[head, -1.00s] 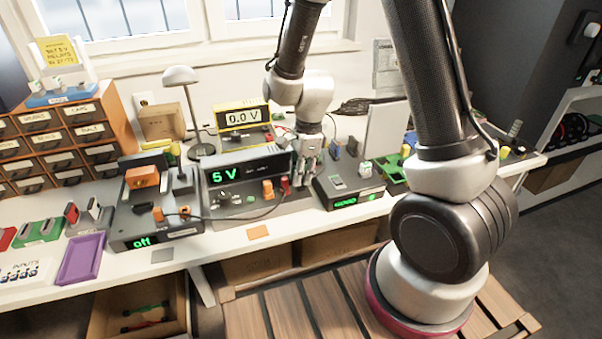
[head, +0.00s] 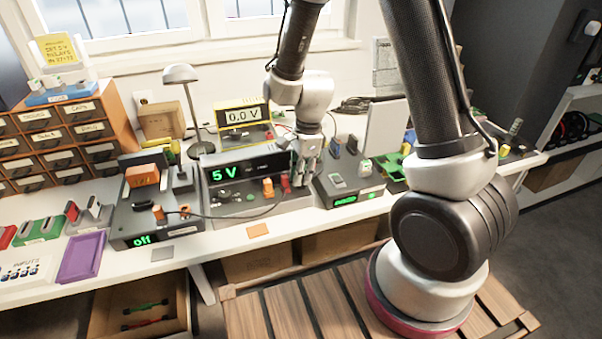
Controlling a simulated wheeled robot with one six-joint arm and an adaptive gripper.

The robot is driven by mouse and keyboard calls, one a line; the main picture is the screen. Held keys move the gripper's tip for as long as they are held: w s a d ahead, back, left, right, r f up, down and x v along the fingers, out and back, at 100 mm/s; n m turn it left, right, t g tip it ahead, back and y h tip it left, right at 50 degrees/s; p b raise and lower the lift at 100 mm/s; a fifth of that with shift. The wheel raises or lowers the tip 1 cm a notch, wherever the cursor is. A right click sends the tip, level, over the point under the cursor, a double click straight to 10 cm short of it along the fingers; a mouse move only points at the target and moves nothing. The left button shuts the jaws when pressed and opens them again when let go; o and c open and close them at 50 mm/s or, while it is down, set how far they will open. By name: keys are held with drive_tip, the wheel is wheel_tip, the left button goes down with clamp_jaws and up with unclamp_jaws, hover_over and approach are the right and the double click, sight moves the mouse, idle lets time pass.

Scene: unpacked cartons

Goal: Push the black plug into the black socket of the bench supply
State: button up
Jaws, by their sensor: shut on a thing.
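The bench supply (head: 207,168) stands mid-bench with a green 5 V readout. An orange plug (head: 268,187) and a red part (head: 285,184) sit at the right of its front. My gripper (head: 302,178) points down at the supply's right end, close beside the red part. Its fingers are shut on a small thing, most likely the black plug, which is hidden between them. I cannot make out the black socket or whether the plug touches it.
A yellow meter (head: 243,115) reading 0.0 V stands behind the supply. A box reading off (head: 150,228) is to the left, with a dark lead crossing the supply's front. A dark box with a green readout (head: 352,197) is close on the right.

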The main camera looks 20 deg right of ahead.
drive_tip(key=o, duration=0.9)
drive_tip(key=shift+c, duration=0.2)
wheel_tip(320, 180, up, 12)
drive_tip(key=d, duration=0.2)
drive_tip(key=s+d+r+n+t, duration=0.2)
drive_tip(key=s+d+r+n, duration=0.4)
drive_tip(key=s+r+n, duration=0.2)
drive_tip(key=s+d+r+n+t+h, duration=0.1)
drive_tip(key=s+d+r+n+t, duration=0.1)
drive_tip(key=s+d+r+n, duration=0.5)
drive_tip(key=s+n, duration=0.3)
drive_tip(key=s, duration=0.1)
drive_tip(key=shift+r, duration=0.35)
